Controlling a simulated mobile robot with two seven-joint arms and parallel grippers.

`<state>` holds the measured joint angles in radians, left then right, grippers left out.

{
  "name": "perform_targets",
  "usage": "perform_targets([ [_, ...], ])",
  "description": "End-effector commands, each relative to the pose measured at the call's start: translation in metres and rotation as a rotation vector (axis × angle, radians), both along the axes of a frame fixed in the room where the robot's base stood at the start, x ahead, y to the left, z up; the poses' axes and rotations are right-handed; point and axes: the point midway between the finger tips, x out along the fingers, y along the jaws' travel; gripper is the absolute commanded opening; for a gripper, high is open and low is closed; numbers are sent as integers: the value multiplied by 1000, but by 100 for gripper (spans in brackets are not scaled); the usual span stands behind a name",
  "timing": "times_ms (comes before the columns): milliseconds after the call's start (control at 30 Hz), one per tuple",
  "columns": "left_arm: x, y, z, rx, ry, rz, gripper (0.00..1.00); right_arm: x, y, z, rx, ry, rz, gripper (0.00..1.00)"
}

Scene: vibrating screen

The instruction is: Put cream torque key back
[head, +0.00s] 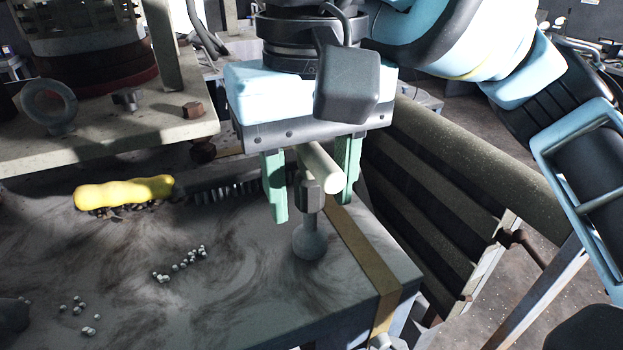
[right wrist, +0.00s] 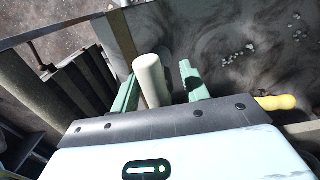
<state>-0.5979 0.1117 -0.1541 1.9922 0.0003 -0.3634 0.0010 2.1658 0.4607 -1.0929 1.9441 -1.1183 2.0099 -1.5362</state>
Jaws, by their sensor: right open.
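The cream torque key (head: 320,168) shows a cream bar handle above a dark hex piece and a grey rounded lower end. It stands upright on the grey worktop, near its right edge. My right gripper (head: 310,203) is open above the worktop, with one green finger on each side of the key. In the right wrist view the cream handle (right wrist: 151,80) lies between the fingers (right wrist: 158,78), nearer the left one, with a clear gap to the right one. The far end of the handle is hidden under the gripper body. My left gripper is not in view.
A yellow-handled brush (head: 125,192) lies on the worktop (head: 230,290) to the left. Small pale pellets (head: 180,264) are scattered in front of it. A machine plate (head: 110,140) with bolts stands at the back left. A dark ribbed panel (head: 430,190) is to the right.

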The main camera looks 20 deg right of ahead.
Motion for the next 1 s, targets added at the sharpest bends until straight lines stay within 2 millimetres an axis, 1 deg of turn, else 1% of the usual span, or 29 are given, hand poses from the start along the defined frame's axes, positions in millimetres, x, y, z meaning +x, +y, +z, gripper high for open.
perform_targets([
  [167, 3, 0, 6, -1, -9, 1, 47, 0, 0, 23, 0, -8, -2, 45],
  [400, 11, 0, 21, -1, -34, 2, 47, -2, 0, 74, 1, -10, -4, 45],
  [600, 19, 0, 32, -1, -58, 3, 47, -2, 0, 107, 0, -8, -3, 45],
  [700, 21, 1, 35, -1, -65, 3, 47, -1, 0, 116, -1, -6, -2, 45],
  [800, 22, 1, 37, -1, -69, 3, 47, -1, 0, 121, 0, -3, 0, 45],
  [1000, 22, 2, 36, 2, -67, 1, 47, 0, 0, 122, 0, 1, 1, 45],
])
